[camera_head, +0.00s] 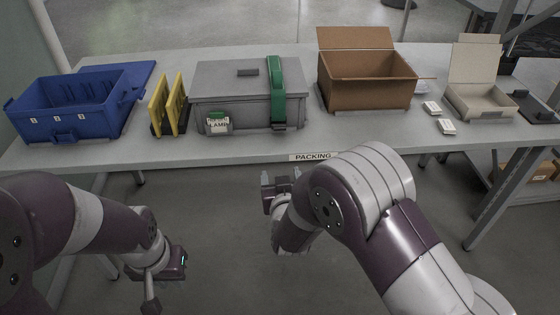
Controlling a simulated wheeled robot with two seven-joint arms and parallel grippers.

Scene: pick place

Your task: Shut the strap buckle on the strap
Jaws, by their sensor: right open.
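A green strap (276,82) runs over the lid and down the front of a grey lidded case (225,78) on the table. A small dark grey piece, seemingly the strap buckle (279,127), sits at the strap's lower front end; it is too small to tell whether it is open or shut. My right gripper (278,182) is open and empty, in front of the table edge and below the case. My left gripper (152,292) is low at the left, well away from the table; its fingers are hard to make out.
A blue crate (42,127) and yellow dividers (166,104) stand left of the case. An open brown carton (367,91), small white boxes (447,127) and an open beige box (482,101) stand right. The table front (200,153) is mostly clear.

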